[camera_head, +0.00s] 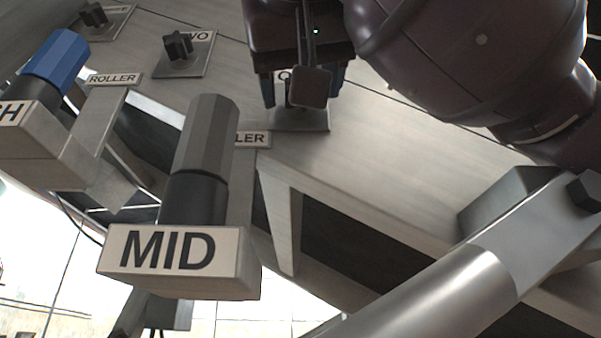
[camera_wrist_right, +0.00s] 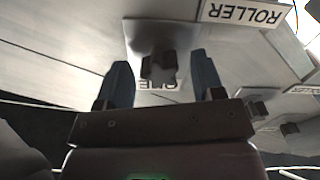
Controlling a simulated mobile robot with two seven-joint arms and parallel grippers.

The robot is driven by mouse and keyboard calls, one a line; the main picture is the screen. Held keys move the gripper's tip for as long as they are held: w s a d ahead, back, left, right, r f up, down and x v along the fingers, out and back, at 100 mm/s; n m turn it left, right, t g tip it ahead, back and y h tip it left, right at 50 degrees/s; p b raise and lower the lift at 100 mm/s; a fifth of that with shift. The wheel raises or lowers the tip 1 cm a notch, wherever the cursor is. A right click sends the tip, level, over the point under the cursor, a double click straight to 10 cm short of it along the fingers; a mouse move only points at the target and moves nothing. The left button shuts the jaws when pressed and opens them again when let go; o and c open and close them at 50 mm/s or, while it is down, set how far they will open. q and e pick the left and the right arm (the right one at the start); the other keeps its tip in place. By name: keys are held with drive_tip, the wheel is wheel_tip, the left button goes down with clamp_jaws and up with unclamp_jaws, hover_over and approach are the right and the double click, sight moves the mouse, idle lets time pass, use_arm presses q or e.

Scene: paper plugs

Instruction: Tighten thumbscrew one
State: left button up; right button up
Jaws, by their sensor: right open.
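Thumbscrew one is a dark knob (camera_wrist_right: 158,66) on a light metal plate labelled ONE in the right wrist view. In the head view its plate (camera_head: 300,119) shows below my right gripper, which hides most of the knob. My right gripper (camera_head: 304,88) reaches down over it from the top. In the right wrist view its two blue fingers (camera_wrist_right: 160,75) are apart, one on each side of the knob, with visible gaps. I cannot tell how deep the fingertips reach along the knob. My left gripper is not in view.
Thumbscrew two (camera_head: 179,46) and another dark knob (camera_head: 93,14) sit on plates at the upper left. A grey cylinder (camera_head: 205,135) on a MID block (camera_head: 180,258) and a blue cylinder (camera_head: 56,60) stand in front. A silver tube (camera_head: 440,300) crosses the lower right.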

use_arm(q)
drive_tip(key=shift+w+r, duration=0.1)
use_arm(e)
drive_tip(key=shift+s, duration=0.1)
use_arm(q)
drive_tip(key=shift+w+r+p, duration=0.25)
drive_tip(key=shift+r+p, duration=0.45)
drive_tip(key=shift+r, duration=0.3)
use_arm(e)
drive_tip(key=s, duration=0.3)
drive_tip(key=shift+s, duration=0.4)
use_arm(q)
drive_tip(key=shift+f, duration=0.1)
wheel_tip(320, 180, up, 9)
drive_tip(key=p, duration=0.8)
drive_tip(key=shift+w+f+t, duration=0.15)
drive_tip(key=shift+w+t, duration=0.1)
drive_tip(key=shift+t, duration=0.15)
use_arm(e)
drive_tip(key=n, duration=1.2)
drive_tip(key=shift+w, duration=0.1)
